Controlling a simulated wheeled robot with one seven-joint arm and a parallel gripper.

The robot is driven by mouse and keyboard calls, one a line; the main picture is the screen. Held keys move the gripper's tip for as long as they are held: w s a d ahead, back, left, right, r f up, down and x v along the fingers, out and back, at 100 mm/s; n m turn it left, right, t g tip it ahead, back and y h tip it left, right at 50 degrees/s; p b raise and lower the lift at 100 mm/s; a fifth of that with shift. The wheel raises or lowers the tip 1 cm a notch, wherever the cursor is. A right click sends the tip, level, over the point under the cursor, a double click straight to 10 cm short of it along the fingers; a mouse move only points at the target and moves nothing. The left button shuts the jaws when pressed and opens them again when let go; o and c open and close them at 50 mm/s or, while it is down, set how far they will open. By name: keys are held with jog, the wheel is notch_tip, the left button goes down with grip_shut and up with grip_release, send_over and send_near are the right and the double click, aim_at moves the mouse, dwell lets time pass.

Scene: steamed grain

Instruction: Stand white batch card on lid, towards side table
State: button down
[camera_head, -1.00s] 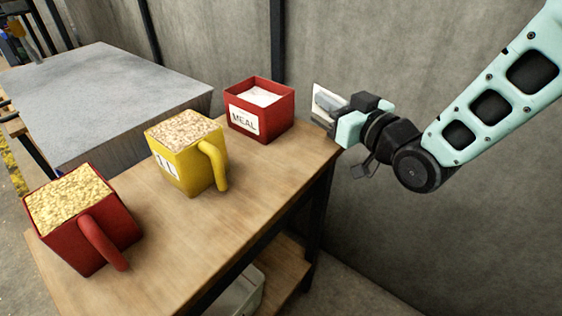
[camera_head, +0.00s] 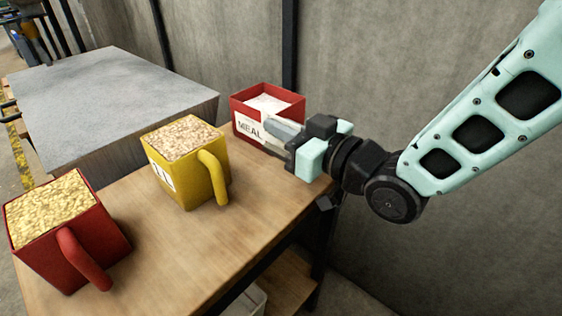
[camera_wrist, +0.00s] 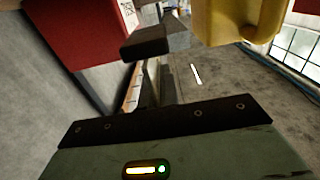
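My gripper (camera_head: 284,133) is over the right end of the wooden table, in front of the red MEAL box. It appears shut on the white batch card (camera_head: 273,143). The card shows only as a pale patch by the fingers, hard to separate from the box's label. In the wrist view a dark finger (camera_wrist: 146,42) shows near the red box, and the card cannot be made out clearly. I cannot pick out a lid with certainty. A grey flat-topped block (camera_head: 110,85) stands at the back left.
The red MEAL box (camera_head: 290,103) holds white meal. A yellow mug (camera_head: 205,190) and a red mug (camera_head: 105,240), both grain-filled, stand on the wooden table (camera_head: 185,250). A concrete wall (camera_head: 400,80) is behind my arm. The table's front middle is clear.

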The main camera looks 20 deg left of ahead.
aim_at(281, 156)
jog(key=shift+f, duration=2.95)
jog(key=shift+f+b, duration=0.25)
jog(key=shift+b, duration=0.3)
jog(key=c, duration=1.6)
grip_release()
jog(key=shift+c, duration=0.2)
jog(key=shift+r+p, duration=0.15)
jog(key=shift+p, duration=0.3)
jog(key=p+v, duration=0.9)
jog(key=v, duration=0.8)
jog(key=shift+d+f+p, duration=0.2)
jog(key=shift+f+p, duration=0.15)
jog(key=shift+f, duration=0.1)
